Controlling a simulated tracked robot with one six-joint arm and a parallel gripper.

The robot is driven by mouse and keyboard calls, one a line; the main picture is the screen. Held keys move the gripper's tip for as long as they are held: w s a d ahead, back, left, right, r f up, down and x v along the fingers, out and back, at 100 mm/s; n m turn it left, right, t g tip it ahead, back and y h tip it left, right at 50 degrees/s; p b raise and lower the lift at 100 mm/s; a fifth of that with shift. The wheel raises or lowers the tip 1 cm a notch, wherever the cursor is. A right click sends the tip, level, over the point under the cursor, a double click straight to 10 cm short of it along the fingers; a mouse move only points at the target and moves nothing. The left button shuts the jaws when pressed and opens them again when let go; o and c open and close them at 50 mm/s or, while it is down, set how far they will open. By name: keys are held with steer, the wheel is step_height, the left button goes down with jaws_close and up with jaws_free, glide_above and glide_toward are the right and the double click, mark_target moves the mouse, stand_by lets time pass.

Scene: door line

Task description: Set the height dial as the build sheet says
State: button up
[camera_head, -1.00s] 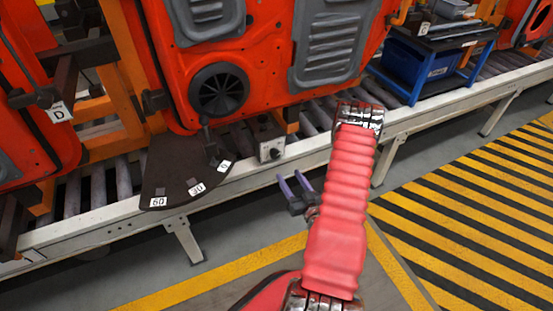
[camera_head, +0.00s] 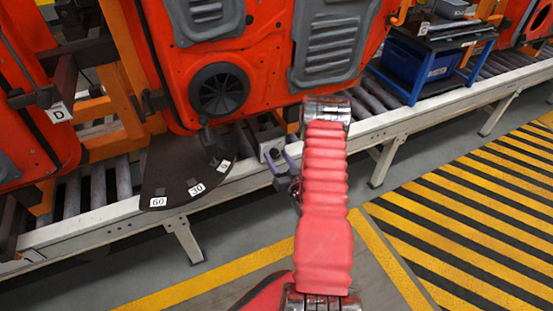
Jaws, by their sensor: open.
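A small grey box with a dark round knob (camera_head: 275,153) on its front stands at the conveyor edge; I cannot tell if this is the height dial. Left of it is a dark fan-shaped plate (camera_head: 172,172) with white labels 60, 30 and a third too small to read. A dark lever (camera_head: 206,138) stands at its upper right, near the third label. My red arm hides the right side. No build sheet can be made out.
Orange door panels (camera_head: 260,85) hang above the roller conveyor (camera_head: 100,219). A blue-framed rack (camera_head: 416,88) with a blue bin (camera_head: 403,60) stands on it at the right. The grey floor and striped floor area (camera_head: 470,210) in front are clear.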

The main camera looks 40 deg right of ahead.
steer(key=shift+c, duration=0.2)
steer(key=c, duration=1)
steer(key=shift+n, duration=1.2)
steer(key=o, duration=1)
steer(key=shift+o, duration=0.2)
steer(key=shift+s, duration=0.1)
